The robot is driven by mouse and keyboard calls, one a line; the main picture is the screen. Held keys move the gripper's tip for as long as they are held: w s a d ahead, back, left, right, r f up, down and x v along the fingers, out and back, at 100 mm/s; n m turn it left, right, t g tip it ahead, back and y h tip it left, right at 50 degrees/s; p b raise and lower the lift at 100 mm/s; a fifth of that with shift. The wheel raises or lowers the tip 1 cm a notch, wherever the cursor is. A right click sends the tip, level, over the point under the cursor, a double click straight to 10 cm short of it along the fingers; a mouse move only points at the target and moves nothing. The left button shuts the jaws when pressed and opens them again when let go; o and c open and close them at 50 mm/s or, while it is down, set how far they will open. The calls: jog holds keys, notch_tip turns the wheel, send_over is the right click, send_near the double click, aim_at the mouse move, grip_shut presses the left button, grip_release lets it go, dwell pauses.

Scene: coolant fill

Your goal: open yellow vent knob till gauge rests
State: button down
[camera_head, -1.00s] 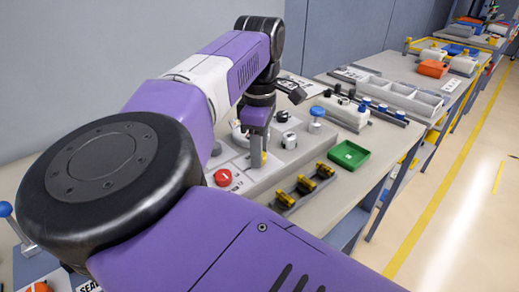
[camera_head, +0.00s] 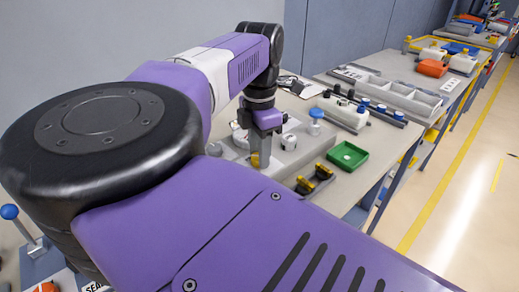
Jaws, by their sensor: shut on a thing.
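The yellow vent knob (camera_head: 255,160) shows as a small yellow patch at the lower end of my gripper (camera_head: 259,153), on the grey coolant panel (camera_head: 283,167). My gripper points down and is shut on the knob. The fingertips are small here, and the knob's turn angle cannot be read. A round whitish part (camera_head: 240,137), possibly the gauge, is partly hidden behind the gripper. No needle can be read.
A white-grey knob (camera_head: 289,141) and a blue-capped part (camera_head: 315,120) stand right of the gripper. Yellow-black parts (camera_head: 315,178) and a green tray (camera_head: 347,156) lie nearer the bench edge. My arm hides the panel's near left.

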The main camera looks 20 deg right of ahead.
jog(key=n, duration=0.3)
jog(key=shift+r+n, duration=0.1)
jog(key=shift+n, duration=0.2)
jog(key=shift+w+n+p, duration=0.1)
jog(key=shift+n+p, duration=0.25)
jog(key=shift+n, duration=1.45)
jog(key=c, duration=1)
grip_release()
jog(key=shift+o, duration=0.2)
notch_tip(320, 180, up, 8)
jog(key=shift+f, duration=0.15)
